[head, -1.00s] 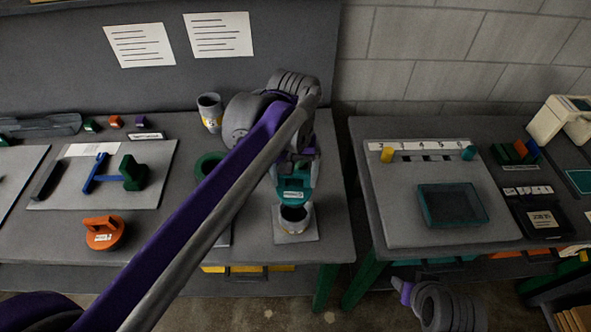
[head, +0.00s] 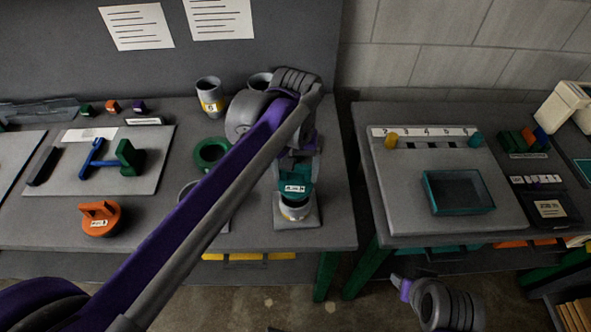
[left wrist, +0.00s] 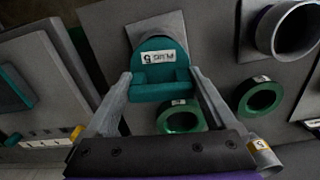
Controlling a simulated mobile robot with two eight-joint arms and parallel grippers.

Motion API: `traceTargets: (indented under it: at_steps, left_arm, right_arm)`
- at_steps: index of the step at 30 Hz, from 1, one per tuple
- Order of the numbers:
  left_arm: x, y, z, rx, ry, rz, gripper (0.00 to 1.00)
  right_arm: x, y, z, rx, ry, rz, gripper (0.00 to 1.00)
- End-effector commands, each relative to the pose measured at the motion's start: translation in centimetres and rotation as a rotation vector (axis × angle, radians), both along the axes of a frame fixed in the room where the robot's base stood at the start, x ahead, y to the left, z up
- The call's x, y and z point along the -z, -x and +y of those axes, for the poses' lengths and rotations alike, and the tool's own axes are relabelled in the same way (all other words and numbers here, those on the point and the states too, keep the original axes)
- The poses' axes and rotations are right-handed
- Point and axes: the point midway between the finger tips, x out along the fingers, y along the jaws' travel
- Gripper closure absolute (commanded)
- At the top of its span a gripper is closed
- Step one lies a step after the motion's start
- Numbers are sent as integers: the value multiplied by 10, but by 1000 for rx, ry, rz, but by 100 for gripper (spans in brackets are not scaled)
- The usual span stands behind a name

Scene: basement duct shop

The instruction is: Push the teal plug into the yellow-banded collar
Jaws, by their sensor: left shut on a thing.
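The teal plug (head: 296,184) with a white label is held in my left gripper (head: 296,170). In the left wrist view, the plug (left wrist: 160,78) sits between the two fingers of my left gripper (left wrist: 160,92), which are shut on its grip. The yellow-banded collar (head: 296,212) stands upright on a grey square plate right below the plug. The plug's lower edge meets the collar's mouth and covers most of it; how deep it sits I cannot tell.
Another yellow-banded collar (head: 211,97) stands behind to the left. A green ring (head: 211,153) lies left of my left forearm, and an orange handled plug (head: 100,218) farther left. A gap separates this bench from the right bench with a teal-rimmed tray (head: 458,192).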

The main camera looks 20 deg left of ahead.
Motion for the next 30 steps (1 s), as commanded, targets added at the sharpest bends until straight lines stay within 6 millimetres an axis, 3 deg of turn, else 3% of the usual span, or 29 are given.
traceTargets:
  at_steps: [15,30]
  left_arm:
    - [1,1,0,0,0,0,80]
    - [15,1,0,0,0,1,80]
  right_arm:
    - [-1,0,0,0,0,-1,50]
    - [8,2,0,0,0,4,50]
